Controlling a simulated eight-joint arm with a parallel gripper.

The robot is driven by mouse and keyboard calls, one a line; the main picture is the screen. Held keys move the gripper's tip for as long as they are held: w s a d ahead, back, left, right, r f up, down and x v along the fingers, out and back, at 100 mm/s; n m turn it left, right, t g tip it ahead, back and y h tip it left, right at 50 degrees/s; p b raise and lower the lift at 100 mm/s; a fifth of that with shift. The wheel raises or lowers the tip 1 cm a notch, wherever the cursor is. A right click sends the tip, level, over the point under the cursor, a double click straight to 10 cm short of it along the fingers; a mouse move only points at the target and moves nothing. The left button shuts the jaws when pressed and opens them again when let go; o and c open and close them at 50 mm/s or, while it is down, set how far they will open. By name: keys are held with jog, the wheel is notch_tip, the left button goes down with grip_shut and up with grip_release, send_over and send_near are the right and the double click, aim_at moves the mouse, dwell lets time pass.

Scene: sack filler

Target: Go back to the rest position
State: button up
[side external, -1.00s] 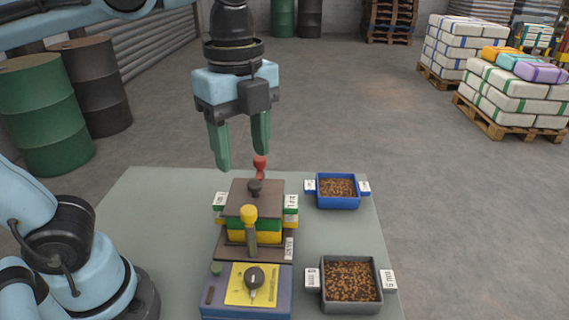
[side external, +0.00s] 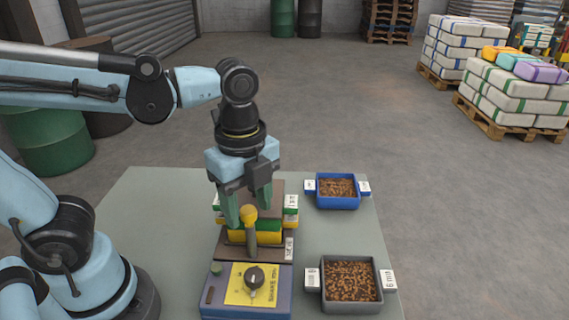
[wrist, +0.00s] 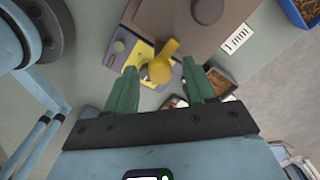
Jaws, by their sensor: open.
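My gripper (side external: 248,213) is open, with its two green fingers pointing down over the shaker's stack. In the wrist view my gripper (wrist: 160,70) shows nothing held, and the yellow-knobbed lever (wrist: 162,62) appears beyond and between the fingertips. In the side view the lever's yellow knob (side external: 249,212) stands upright in front of the stack. The stack has a green-and-yellow tiered body (side external: 255,237) on a brown base. My fingers hide much of its top plate and the red knob behind it. I cannot tell the exact gap between fingers and lever.
The blue control box (side external: 220,304) with a black dial (side external: 254,278) is at the table front. A blue tray (side external: 338,204) and a grey tray (side external: 352,305) of brown pellets stand to the right. The table's left part (side external: 150,220) is clear. Loaded pallets and drums are farther away.

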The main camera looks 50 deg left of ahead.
jog(key=n, duration=0.4)
jog(key=shift+f, duration=0.15)
jog(key=n, duration=0.4)
jog(key=shift+n, duration=0.3)
jog(key=n, duration=0.4)
jog(key=shift+n, duration=2.1)
